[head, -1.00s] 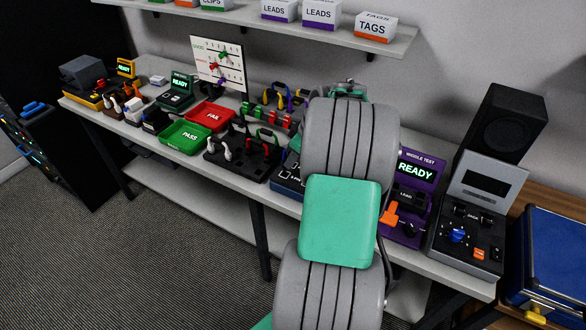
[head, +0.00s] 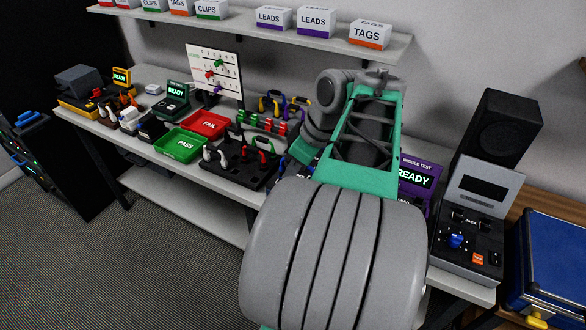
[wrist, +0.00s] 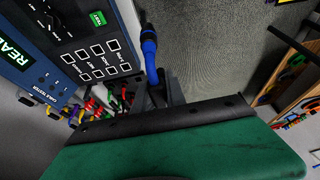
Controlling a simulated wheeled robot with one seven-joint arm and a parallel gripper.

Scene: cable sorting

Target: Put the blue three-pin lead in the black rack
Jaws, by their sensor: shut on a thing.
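In the wrist view a blue lead (wrist: 149,48) stands out beyond my gripper (wrist: 162,90), which is shut on it. The lead's pins cannot be made out, and most of the dark fingers are hidden behind the green and black gripper body. In the head view my arm covers the gripper and the lead. The black rack (head: 224,178) lies on the bench left of my arm, with white and red leads standing in it.
The green PASS tray (head: 180,146) and red FAIL tray (head: 207,124) lie left of the rack. Behind it a grey rack (head: 262,126) holds coloured leads. A purple READY tester (head: 414,178) stands right of my arm. In the wrist view a blue tester (wrist: 50,62) is close by.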

